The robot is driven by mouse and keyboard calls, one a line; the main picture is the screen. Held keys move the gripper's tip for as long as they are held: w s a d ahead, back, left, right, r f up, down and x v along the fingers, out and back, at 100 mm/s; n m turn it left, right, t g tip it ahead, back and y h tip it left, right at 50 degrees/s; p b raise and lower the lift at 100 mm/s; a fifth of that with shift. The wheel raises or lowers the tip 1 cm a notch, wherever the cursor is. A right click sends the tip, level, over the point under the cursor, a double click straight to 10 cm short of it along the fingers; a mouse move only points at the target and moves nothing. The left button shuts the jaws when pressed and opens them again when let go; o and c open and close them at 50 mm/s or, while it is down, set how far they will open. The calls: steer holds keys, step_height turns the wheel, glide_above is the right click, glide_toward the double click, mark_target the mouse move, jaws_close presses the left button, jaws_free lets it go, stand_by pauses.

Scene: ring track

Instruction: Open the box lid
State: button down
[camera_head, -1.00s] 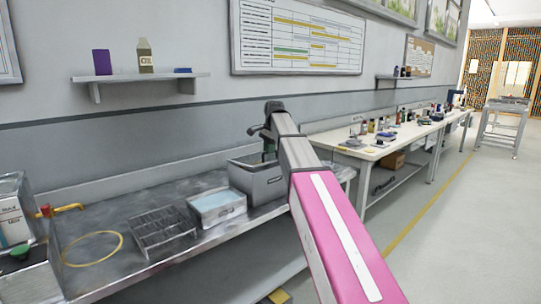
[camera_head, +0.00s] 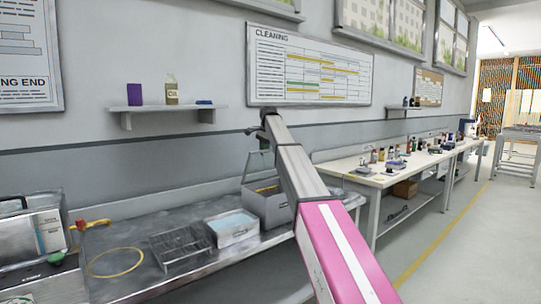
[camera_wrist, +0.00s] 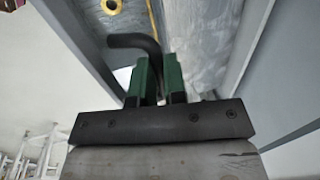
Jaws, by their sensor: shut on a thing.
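The grey box (camera_head: 267,208) stands at the right end of the metal bench. Its lid (camera_head: 257,166) is tilted up at the back side, and the box's mouth shows with something yellow inside. In the wrist view, my gripper (camera_wrist: 159,72) has two green fingers shut on a dark curved handle (camera_wrist: 128,41), which looks like the lid's handle.
A metal bench (camera_head: 130,262) carries a light blue-topped tray (camera_head: 232,226), a wire rack (camera_head: 180,248) and a yellow ring (camera_head: 112,262). A wall shelf (camera_head: 165,107) is above. A white table (camera_head: 375,178) with several small items stands to the right. The floor is clear.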

steer(key=w+a+f+g+h, duration=0.1)
steer(key=w+a+f+g, duration=0.1)
steer(key=w+a, duration=0.6)
steer(key=shift+w+h, duration=0.4)
steer(key=shift+w, duration=1)
steer(key=shift+w+g, duration=0.15)
steer(key=shift+g, duration=0.15)
steer(key=c, duration=1.2)
jaws_free()
steer(key=shift+w+a+f, duration=0.15)
steer(key=shift+a+f, duration=0.05)
steer(key=shift+o, duration=0.2)
steer(key=shift+s+d, duration=0.25)
steer(key=shift+r, duration=0.2)
